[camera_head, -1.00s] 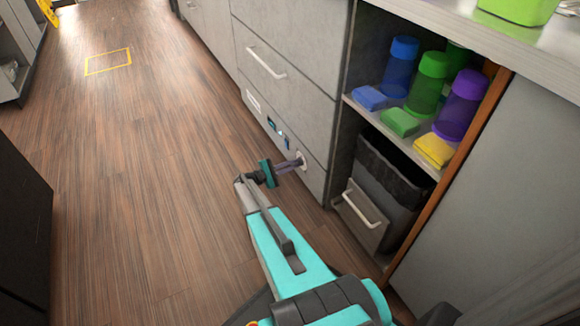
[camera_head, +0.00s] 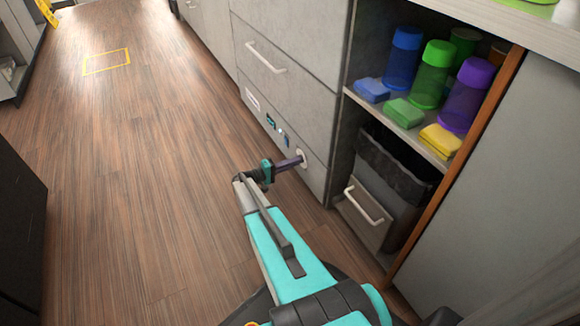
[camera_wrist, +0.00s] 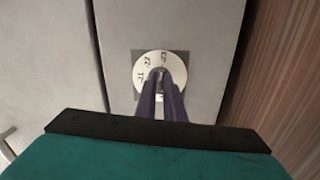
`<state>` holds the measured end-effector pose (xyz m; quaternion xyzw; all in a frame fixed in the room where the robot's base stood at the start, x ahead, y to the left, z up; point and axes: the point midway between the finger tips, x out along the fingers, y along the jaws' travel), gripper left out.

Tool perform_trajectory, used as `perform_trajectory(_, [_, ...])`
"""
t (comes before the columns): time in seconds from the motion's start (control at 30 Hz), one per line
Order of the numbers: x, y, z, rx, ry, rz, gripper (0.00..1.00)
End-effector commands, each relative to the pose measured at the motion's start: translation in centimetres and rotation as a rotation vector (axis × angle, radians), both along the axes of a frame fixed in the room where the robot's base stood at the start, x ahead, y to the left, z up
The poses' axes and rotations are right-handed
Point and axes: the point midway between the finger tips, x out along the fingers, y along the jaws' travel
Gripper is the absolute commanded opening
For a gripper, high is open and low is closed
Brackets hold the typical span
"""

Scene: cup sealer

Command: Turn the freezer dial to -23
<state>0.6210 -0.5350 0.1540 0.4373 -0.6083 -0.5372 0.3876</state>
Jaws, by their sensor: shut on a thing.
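The freezer dial (camera_wrist: 173,61) is a round white disc with dark numbers on a grey square plate in the wrist view. Its numbers are too small and tilted to read surely, and the fingers hide its lower part. The dial also shows low on the drawer front in the head view (camera_head: 301,157). My gripper (camera_wrist: 161,80) reaches the dial with its long dark purple fingers closed together on the dial's middle. In the head view my gripper (camera_head: 298,160) comes to the dial from the left, low above the floor.
A small display (camera_head: 271,121) sits left of the dial on the same panel. A grey bin (camera_head: 366,213) with a handle stands in the open cabinet at right, below a shelf of bottles and sponges. The wood floor (camera_head: 150,200) at left is clear.

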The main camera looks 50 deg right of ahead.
Motion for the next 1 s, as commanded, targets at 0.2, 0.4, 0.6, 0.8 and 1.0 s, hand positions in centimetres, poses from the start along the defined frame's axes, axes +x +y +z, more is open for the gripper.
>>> perform_trajectory(0.2, [0.57,-1.04,0.29,-0.021,-0.06,0.017,0.0])
perform_trajectory(0.4, [0.59,-1.05,0.34,-0.025,-0.071,0.017,0.0])
perform_trajectory(0.6, [0.6,-1.05,0.34,-0.025,-0.071,0.017,0.0])
perform_trajectory(0.8, [0.61,-1.04,0.33,-0.024,-0.07,0.017,0.37])
perform_trajectory(1.0, [0.56,-1.0,0.09,-0.023,-0.069,0.016,0.45])
